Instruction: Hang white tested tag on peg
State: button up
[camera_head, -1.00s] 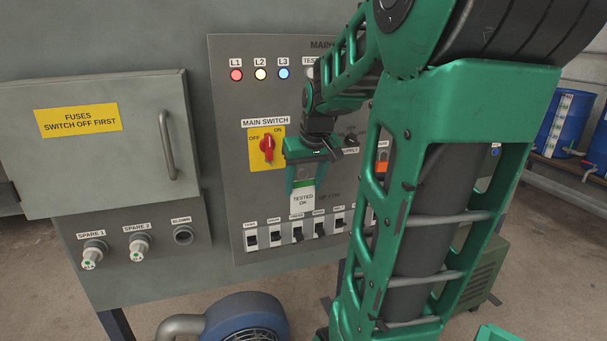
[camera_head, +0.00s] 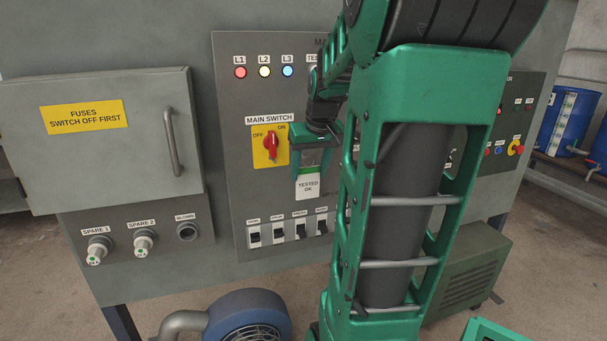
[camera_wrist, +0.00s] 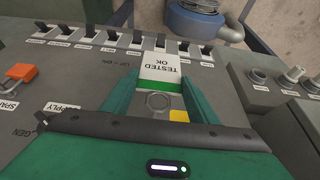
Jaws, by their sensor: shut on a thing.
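The white TESTED OK tag (camera_head: 308,187) with a green band at its top hangs below my gripper (camera_head: 311,172), in front of the panel just above the row of switches. In the wrist view the tag (camera_wrist: 160,68) sits between the two green fingers of my gripper (camera_wrist: 157,88), which are shut on its green-band end. The tag hangs clear of the red main switch (camera_head: 270,146), which is to its left. I cannot make out the peg; my arm covers part of the panel.
A row of black switches (camera_head: 277,233) runs below the tag. The fuse box door (camera_head: 105,140) with its handle is at left. A blue blower (camera_head: 248,318) stands on the floor below.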

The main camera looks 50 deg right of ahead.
jog(key=w+d+f, duration=0.1)
jog(key=w+d, duration=0.2)
jog(key=w, duration=0.2)
dwell(0.8)
jog(key=shift+f, duration=0.15)
dwell(0.5)
jog(key=o, duration=1.1)
jog(key=v, duration=1)
jog(key=shift+r, duration=0.4)
